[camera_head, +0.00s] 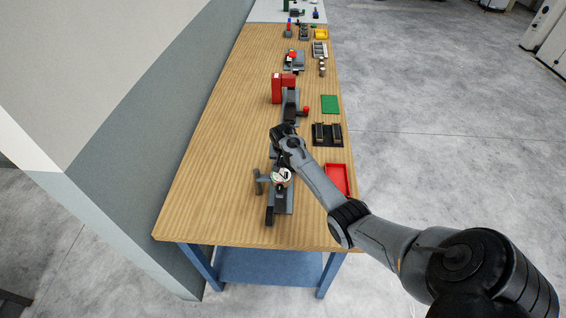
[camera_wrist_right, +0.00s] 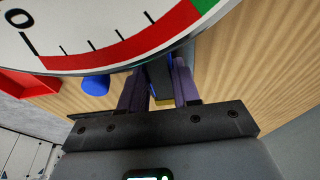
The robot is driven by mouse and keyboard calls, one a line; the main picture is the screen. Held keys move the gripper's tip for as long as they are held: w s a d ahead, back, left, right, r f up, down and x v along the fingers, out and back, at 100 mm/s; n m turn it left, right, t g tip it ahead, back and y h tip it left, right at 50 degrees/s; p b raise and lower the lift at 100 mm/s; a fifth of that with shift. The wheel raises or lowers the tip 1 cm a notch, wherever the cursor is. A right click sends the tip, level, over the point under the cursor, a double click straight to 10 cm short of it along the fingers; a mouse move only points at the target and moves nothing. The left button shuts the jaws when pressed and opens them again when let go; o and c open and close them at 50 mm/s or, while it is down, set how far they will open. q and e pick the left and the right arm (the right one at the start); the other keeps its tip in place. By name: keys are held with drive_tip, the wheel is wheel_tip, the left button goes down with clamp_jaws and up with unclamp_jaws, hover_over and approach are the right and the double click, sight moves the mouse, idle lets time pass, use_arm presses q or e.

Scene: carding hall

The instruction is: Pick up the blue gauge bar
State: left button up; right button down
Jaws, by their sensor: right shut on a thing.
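My right gripper (camera_head: 276,150) is over the wooden bench beside a dial gauge (camera_head: 281,177); its fingertips are hard to make out in the head view. In the right wrist view the two purplish fingers of my right gripper (camera_wrist_right: 158,84) are closed on a narrow dark blue bar (camera_wrist_right: 160,72), which I take for the blue gauge bar. Its far end is hidden behind the dial (camera_wrist_right: 110,30). In the head view I cannot make out the bar. My left gripper is not in view.
A grey gauge stand (camera_head: 282,203) carries the dial. A red tray (camera_head: 337,177) and a black rack (camera_head: 327,135) lie to the right, a red block (camera_head: 277,88) and green mat (camera_head: 330,104) beyond. A blue knob (camera_wrist_right: 95,85) shows beneath the dial. The bench's left side is clear.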

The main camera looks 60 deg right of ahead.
wheel_tip(320, 180, up, 4)
drive_tip(key=shift+r, duration=0.25)
drive_tip(key=s+d+r+p, duration=0.3)
drive_tip(key=s+r, duration=0.5)
drive_tip(key=s, duration=0.3)
drive_tip(key=shift+r+p, duration=0.25)
drive_tip(key=shift+p, duration=0.35)
drive_tip(key=shift+s+d, duration=0.1)
drive_tip(key=shift+d, duration=0.05)
